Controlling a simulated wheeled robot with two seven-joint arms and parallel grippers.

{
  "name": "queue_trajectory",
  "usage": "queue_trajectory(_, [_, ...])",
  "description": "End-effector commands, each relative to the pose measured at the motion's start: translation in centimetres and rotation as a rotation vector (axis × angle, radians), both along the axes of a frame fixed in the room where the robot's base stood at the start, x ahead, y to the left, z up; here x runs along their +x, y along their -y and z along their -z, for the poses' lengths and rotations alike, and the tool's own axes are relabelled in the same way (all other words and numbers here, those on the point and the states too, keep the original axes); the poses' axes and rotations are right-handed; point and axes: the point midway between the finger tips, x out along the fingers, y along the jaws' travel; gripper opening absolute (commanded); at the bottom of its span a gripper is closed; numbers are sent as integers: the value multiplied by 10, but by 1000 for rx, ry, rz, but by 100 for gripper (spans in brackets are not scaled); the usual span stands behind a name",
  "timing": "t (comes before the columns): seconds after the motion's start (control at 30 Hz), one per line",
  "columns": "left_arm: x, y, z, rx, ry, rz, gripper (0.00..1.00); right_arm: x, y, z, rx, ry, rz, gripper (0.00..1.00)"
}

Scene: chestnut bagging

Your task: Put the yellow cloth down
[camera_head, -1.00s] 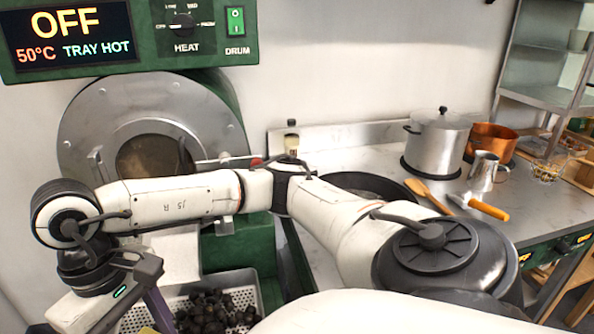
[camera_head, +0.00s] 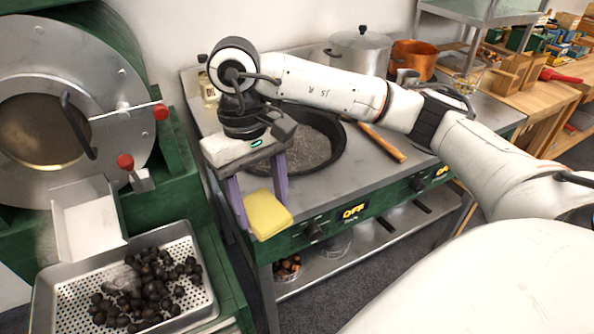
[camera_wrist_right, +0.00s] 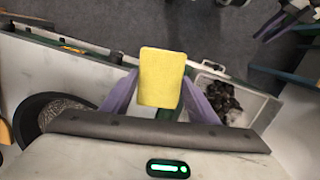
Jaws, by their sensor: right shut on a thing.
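My right gripper (camera_head: 262,207) is shut on the yellow cloth (camera_head: 268,217), a small folded pad between its purple fingers. In the head view the cloth appears at the steel worktop's front left corner, in front of the pan. I cannot tell whether it touches the worktop. In the right wrist view the cloth (camera_wrist_right: 161,78) sits between the fingers, with the counter's edge behind it. Purple finger-like parts at the top right of that view may be my left gripper (camera_wrist_right: 287,18), whose state is unclear. The head view does not show my left gripper.
A dark pan (camera_head: 318,150) lies just behind my right gripper, with a wooden-handled tool (camera_head: 383,143) to its right. A perforated tray (camera_head: 45,300) of dark chestnuts stands lower left, below the drum roaster (camera_head: 110,95). A steel pot (camera_head: 362,52) and copper pot (camera_head: 414,58) stand at the back.

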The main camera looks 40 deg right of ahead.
Motion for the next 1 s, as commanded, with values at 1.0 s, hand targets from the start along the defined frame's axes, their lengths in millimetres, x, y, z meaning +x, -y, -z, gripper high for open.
queue_trajectory(1.0, [-2,-1,-6,1,-3,-1,31,70,75,50,12,-16,150,36])
